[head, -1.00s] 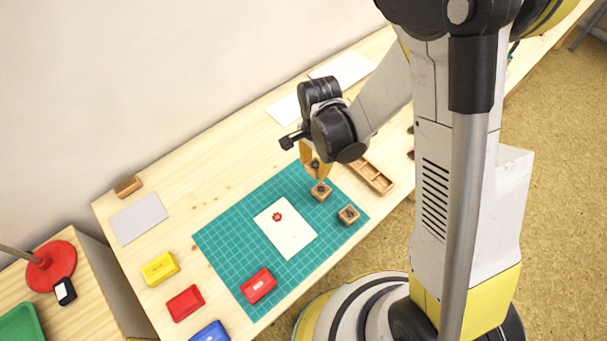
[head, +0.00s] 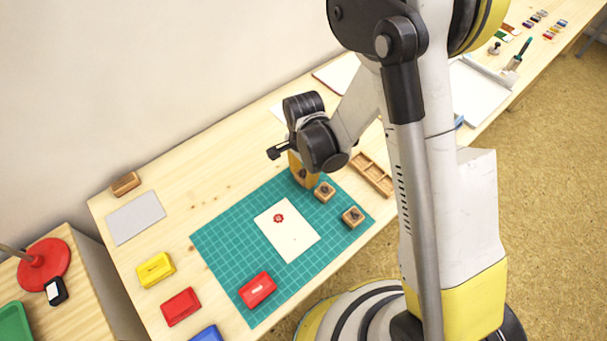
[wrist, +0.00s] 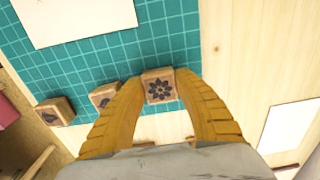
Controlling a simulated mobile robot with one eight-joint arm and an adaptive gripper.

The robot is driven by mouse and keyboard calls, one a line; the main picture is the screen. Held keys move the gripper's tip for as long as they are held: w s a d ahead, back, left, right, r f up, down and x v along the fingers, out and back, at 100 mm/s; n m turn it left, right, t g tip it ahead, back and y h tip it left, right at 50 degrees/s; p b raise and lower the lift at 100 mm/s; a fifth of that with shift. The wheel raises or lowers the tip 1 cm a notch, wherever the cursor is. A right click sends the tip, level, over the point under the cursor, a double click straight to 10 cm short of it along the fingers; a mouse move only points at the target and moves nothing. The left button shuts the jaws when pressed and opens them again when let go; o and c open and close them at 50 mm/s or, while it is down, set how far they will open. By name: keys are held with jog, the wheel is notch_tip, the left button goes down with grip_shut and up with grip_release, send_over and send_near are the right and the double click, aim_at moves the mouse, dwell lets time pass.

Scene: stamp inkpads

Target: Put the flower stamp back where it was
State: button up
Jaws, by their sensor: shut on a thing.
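My gripper (wrist: 160,92) is shut on the flower stamp (wrist: 158,85), a small wooden block with a dark flower on its top, in the wrist view. The block sits between the fingertips near the edge of the green mat (wrist: 130,55). In the head view my gripper (head: 303,180) is over the mat's back right corner and largely hides the stamp. I cannot tell whether the stamp touches the mat. Two other wooden stamps, a nearer one (head: 352,216) and a middle one (head: 325,191), stand on the mat, roughly in line with the held one.
White paper (head: 290,240) with a red flower print lies on the mat. A red inkpad (head: 257,290) is at the mat's front left. Yellow (head: 156,270) and red (head: 181,306) pads stand left of it. A divided wooden tray (head: 372,175) is to the right.

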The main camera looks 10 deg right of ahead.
jog(key=o, duration=0.9)
notch_tip(320, 180, up, 13)
jog(key=p, duration=0.6)
notch_tip(320, 180, up, 13)
jog(key=n+t, duration=0.3)
jog(key=n, duration=0.2)
send_over(304, 174)
jog(key=s+d, duration=0.3)
jog(key=d, duration=0.4)
jog(key=shift+s+d+r+n+t, duration=0.7)
jog(key=shift+s+d+r+n, duration=0.4)
jog(key=shift+s, duration=0.2)
jog(key=shift+s+d+r+n+t, duration=0.7)
jog(key=shift+s+d+r+n, duration=0.3)
jog(key=shift+s, duration=0.3)
jog(key=shift+s+d+r+n+t, duration=0.7)
jog(key=shift+s+d+r+n, duration=0.3)
jog(key=shift+s+d+r, duration=0.25)
jog(key=shift+a+f, duration=0.1)
